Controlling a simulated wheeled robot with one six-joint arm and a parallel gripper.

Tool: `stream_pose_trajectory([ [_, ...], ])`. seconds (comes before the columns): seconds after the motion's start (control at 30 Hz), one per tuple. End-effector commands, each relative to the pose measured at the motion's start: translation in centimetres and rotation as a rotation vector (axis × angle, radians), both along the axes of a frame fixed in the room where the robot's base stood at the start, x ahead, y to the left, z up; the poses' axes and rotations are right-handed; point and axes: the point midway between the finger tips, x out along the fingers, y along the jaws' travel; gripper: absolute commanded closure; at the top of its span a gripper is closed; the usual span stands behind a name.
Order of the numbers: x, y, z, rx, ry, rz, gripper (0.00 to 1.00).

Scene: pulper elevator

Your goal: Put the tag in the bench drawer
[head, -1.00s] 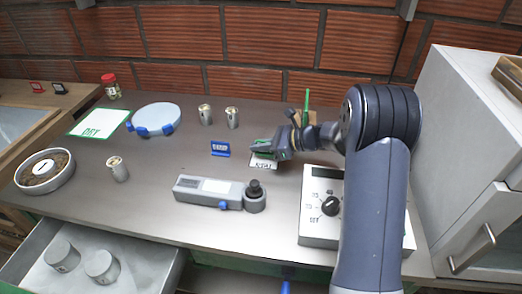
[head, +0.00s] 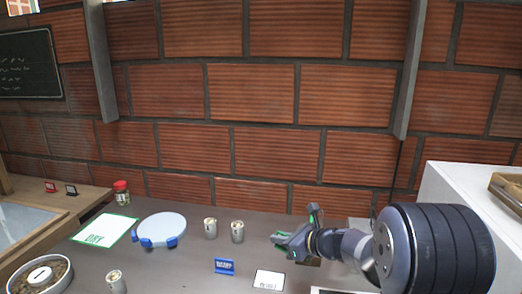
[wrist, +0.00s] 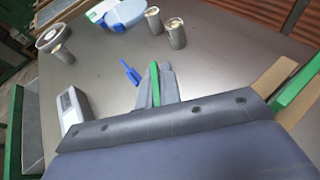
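My gripper (head: 290,243) is raised above the bench at the right of the head view. It appears shut on a slim green tag, the tag (wrist: 155,84), which stands between the fingers in the wrist view. The bench drawer is outside the current head view. A grey panel at the left edge of the wrist view (wrist: 31,128) may be part of it, but I cannot tell.
A white cabinet (head: 450,185) closes off the right. The bench middle is mostly clear.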

Motion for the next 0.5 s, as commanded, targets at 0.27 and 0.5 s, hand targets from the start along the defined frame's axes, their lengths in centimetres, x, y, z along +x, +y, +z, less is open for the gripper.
stream_pose_trajectory([
  [0.27,-1.6,-4.2,-1.1,0.0,0.005,-0.262,1.0],
  [0.5,-3.5,-6.9,-2.4,0.0,0.005,-0.411,1.0],
])
